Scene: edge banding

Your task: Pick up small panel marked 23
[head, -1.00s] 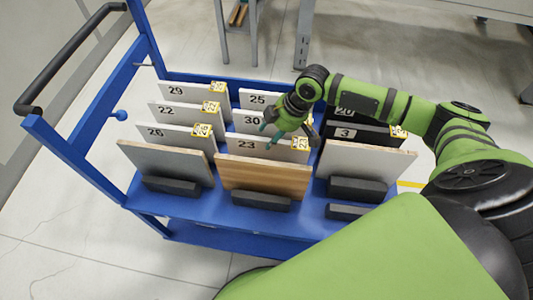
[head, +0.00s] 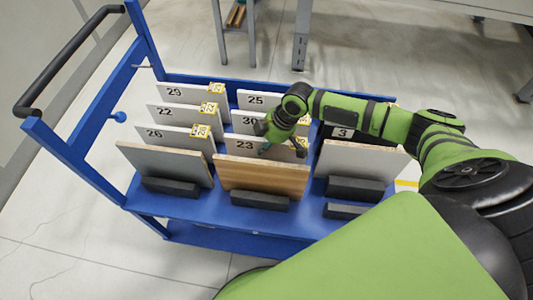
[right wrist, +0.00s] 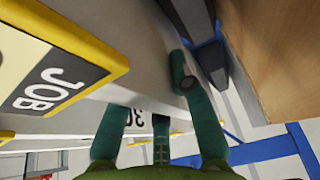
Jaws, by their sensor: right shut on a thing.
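The small panel marked 23 (head: 235,144) is pale grey and stands in the middle column of the blue cart, behind a wood-faced panel. My right gripper (head: 266,147) reaches down onto its top edge and is shut on it. In the right wrist view the panel (right wrist: 150,50) runs between my green fingers (right wrist: 165,85), with a yellow-edged JOB label (right wrist: 60,85) on it at the left. One finger lies in front of the panel; the tip of the other is hidden behind it. My left gripper is not in view.
The wood-faced panel (head: 262,178) stands close in front, also in the right wrist view (right wrist: 270,50). Panels 26 (head: 170,135) and 3 (head: 343,132) stand to either side, and panel 30 (head: 243,121) behind. The blue cart (head: 190,207) has black blocks along its front.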

